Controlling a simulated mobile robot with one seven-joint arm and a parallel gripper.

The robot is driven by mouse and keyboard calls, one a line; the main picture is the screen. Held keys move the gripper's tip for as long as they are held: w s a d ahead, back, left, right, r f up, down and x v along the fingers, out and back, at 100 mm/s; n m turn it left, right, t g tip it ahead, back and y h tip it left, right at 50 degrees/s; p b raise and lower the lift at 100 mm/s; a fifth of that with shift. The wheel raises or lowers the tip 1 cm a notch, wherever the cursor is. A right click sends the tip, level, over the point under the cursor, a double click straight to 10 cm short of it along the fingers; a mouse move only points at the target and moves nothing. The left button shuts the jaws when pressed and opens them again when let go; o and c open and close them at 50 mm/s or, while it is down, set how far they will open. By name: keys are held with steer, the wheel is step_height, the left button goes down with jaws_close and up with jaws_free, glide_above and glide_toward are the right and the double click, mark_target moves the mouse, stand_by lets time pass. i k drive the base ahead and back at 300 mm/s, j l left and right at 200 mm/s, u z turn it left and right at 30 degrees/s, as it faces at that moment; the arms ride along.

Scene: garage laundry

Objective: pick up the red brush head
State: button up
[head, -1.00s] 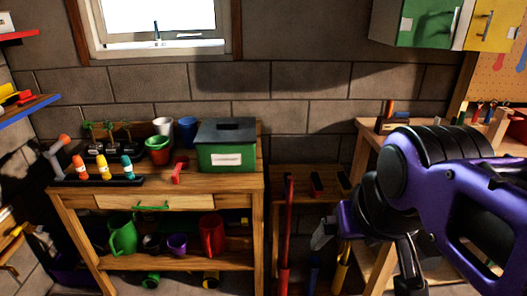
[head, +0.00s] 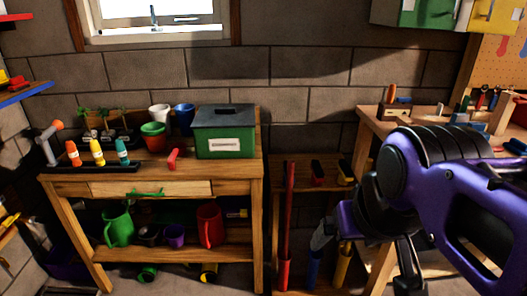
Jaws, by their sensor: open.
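My gripper (head: 365,258) hangs at the lower right, in front of and below the brush heads in the picture. Its fingers are apart and I see nothing between them. My purple arm covers part of the right bench.
The left wooden bench (head: 225,177) carries a green box (head: 225,147), pots and bottles. A red item (head: 174,159) lies at its front. The right workbench (head: 375,118) is close to my arm.

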mark_target(317, 175)
steer(key=u, duration=1.5)
steer(key=l+u, duration=0.2)
steer(key=l, duration=0.5)
steer(key=k, duration=0.05)
